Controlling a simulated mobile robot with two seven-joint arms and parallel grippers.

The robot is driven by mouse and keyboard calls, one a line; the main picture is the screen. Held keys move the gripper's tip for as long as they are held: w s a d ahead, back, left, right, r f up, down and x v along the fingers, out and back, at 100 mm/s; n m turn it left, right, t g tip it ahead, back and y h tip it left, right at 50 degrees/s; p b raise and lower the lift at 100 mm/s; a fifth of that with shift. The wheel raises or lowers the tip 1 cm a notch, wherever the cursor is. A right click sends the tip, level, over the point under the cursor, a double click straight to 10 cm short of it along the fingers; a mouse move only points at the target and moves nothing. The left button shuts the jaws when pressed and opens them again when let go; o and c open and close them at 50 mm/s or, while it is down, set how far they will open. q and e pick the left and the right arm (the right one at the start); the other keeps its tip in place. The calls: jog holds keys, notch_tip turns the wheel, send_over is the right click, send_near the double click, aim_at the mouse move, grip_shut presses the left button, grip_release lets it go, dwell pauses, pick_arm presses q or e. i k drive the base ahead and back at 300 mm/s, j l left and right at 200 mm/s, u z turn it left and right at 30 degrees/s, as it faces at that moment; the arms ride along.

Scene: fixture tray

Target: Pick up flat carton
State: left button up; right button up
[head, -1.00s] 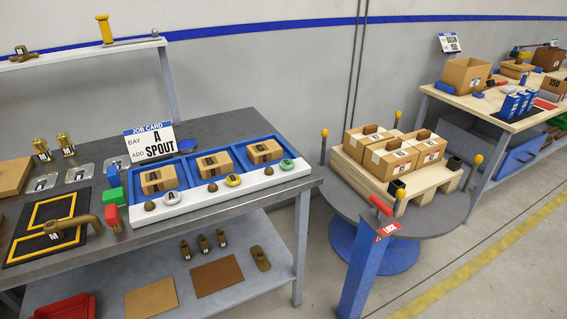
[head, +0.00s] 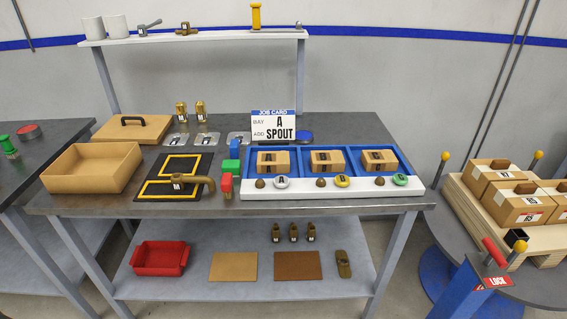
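Two flat rectangular sheets lie on the lower shelf of the bench. One is a light tan sheet (head: 233,266) and the other a darker brown sheet (head: 298,265), side by side with a small gap. I cannot tell which of them, if either, is the flat carton. An open tan box (head: 92,167) stands on the bench top at the left. Behind it is a flat tan lid-like piece (head: 132,129) with a black handle. Neither of my grippers is in view.
A blue tray (head: 406,167) holds small cartons in bays behind a white front strip. A brass spout (head: 190,182) lies on the black-and-yellow mat (head: 152,196). A red bin (head: 160,258) stands on the lower shelf. A round table (head: 470,250) with a loaded pallet is at right.

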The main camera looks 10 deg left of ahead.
aim_at(268, 162)
jog(key=i+j, duration=0.15)
jog(key=j, duration=0.2)
jog(key=i+j, duration=0.15)
jog(key=j, duration=0.25)
jog(key=i+j+z, duration=0.1)
jog(key=j, duration=0.25)
jog(key=i+j, duration=0.2)
jog(key=j, duration=0.2)
